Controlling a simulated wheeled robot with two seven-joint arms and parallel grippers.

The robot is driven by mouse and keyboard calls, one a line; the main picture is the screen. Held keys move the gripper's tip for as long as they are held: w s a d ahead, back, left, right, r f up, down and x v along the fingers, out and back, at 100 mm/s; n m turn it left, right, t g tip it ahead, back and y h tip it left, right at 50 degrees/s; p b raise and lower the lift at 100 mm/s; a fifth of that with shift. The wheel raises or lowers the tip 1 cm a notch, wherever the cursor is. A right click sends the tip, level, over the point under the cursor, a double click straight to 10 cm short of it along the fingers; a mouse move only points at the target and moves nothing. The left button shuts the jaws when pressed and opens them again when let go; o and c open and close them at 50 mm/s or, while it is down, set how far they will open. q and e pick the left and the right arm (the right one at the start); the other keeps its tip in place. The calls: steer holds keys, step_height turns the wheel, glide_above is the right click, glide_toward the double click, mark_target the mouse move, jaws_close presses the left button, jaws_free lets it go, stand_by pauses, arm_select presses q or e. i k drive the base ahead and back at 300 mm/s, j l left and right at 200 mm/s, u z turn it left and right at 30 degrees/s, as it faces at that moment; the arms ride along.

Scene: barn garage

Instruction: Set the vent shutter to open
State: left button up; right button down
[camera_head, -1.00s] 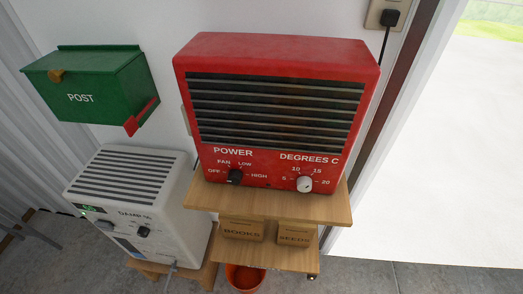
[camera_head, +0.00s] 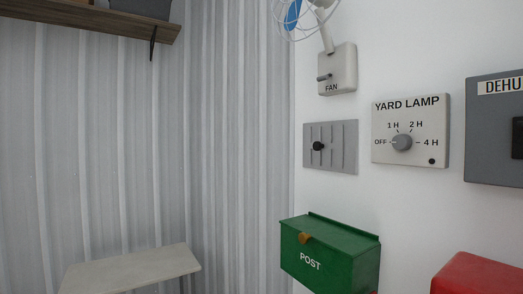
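A grey metal plate with vertical slats or slots (camera_head: 343,147) is on the white wall, right of the corner, and looks like the vent shutter. A round black knob (camera_head: 317,146) sits on its left half, about mid-height. No label shows on the plate, and I cannot tell from here whether the slots are open or covered. Neither of my grippers is in the head view.
Above the plate is a fan (camera_head: 338,70) with a switch lever. To its right are the yard lamp timer (camera_head: 411,130) and a dark grey box (camera_head: 493,130). Below are the green post box (camera_head: 330,252) and red heater (camera_head: 480,275). A pale bench (camera_head: 130,270) stands left.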

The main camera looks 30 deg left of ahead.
mark_target(317, 146)
steer(key=u, duration=0.5)
steer(key=i+j+z, duration=0.1)
steer(key=j, duration=0.25)
steer(key=i+j+z, duration=0.1)
steer(key=i+j, duration=0.2)
steer(key=i+j+z, duration=0.15)
steer(key=j, duration=0.3)
